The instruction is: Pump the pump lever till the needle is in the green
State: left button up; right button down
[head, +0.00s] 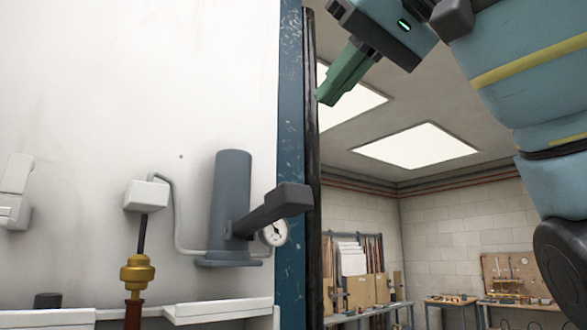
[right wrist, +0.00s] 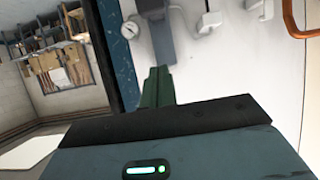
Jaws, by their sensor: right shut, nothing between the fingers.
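The pump (head: 231,195) is a grey upright cylinder on the white wall panel. Its dark lever (head: 272,209) sticks out to the right and slightly up, ending in a block-shaped handle. The round white gauge (head: 274,233) sits just below the lever, partly covered by it; its needle is too small to read against any green. In the right wrist view the gauge (right wrist: 129,29) and part of the pump (right wrist: 160,45) show near the top. My right gripper (head: 327,98), with green fingers, is shut and empty, above and apart from the lever. My left gripper is not in view.
A blue post (head: 291,130) edges the panel just right of the pump. A brass fitting (head: 138,275) on a rod and a white box (head: 147,195) are to the left. White ledges (head: 217,311) run below. Workbenches (head: 450,300) stand far behind.

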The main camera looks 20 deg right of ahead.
send_over(294, 186)
jog(key=w, duration=0.2)
notch_tip(294, 186, down, 4)
jog(key=shift+w+d+f, duration=0.1)
jog(key=shift+f, duration=0.15)
jog(key=shift+s+d+f, duration=0.1)
jog(key=shift+s+f, duration=0.1)
jog(key=shift+f, duration=0.8)
jog(key=shift+s+f, duration=0.2)
jog(key=shift+f, duration=0.75)
jog(key=shift+w, duration=0.1)
